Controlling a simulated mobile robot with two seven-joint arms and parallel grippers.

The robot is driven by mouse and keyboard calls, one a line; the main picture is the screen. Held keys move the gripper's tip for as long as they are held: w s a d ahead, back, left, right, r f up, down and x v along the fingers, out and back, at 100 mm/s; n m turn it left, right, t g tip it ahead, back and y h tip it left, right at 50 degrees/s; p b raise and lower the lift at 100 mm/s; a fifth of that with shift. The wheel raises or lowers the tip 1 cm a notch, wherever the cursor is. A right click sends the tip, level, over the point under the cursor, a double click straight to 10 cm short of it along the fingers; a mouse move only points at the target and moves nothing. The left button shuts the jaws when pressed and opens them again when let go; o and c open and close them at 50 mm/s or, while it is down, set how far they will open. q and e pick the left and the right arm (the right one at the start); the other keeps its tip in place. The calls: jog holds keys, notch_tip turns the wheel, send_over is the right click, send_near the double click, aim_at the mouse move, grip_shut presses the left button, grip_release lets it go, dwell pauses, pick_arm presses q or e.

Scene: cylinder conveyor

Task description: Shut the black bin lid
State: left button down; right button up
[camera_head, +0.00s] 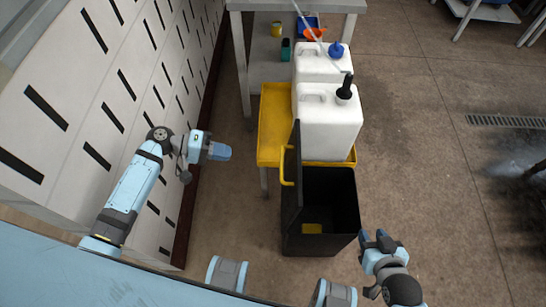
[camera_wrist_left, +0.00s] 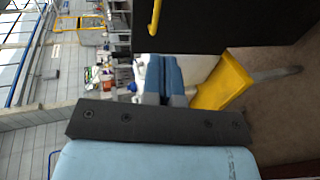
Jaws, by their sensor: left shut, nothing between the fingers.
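The black bin (camera_head: 333,240) stands on the floor in front of the table, its top open. Its black lid (camera_head: 293,200) stands upright along the bin's left side, with a yellow handle (camera_head: 285,168) on its outer left face. In the left wrist view the lid is the dark panel (camera_wrist_left: 230,25), and the handle (camera_wrist_left: 154,18) shows at the top. My left gripper (camera_head: 222,151) is shut and empty, left of the lid and apart from it; its fingers (camera_wrist_left: 163,75) are together. My right gripper (camera_head: 374,238) is beside the bin's right front corner, its fingers apart and empty.
Behind the bin, a yellow tray (camera_head: 270,135) holds two white canisters (camera_head: 330,125) with dark and blue caps. A slotted white wall panel (camera_head: 110,90) stands at the left. Something yellow (camera_head: 312,229) lies in the bin.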

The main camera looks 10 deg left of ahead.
pick_arm(q)
jog(key=x, duration=1.3)
jog(key=shift+d, duration=0.45)
pick_arm(e)
jog(key=shift+s+a+r, duration=0.1)
jog(key=shift+s+r, duration=0.05)
pick_arm(q)
jog(key=shift+r+p, duration=0.1)
jog(key=shift+p, duration=0.25)
pick_arm(e)
jog(key=shift+r, duration=0.15)
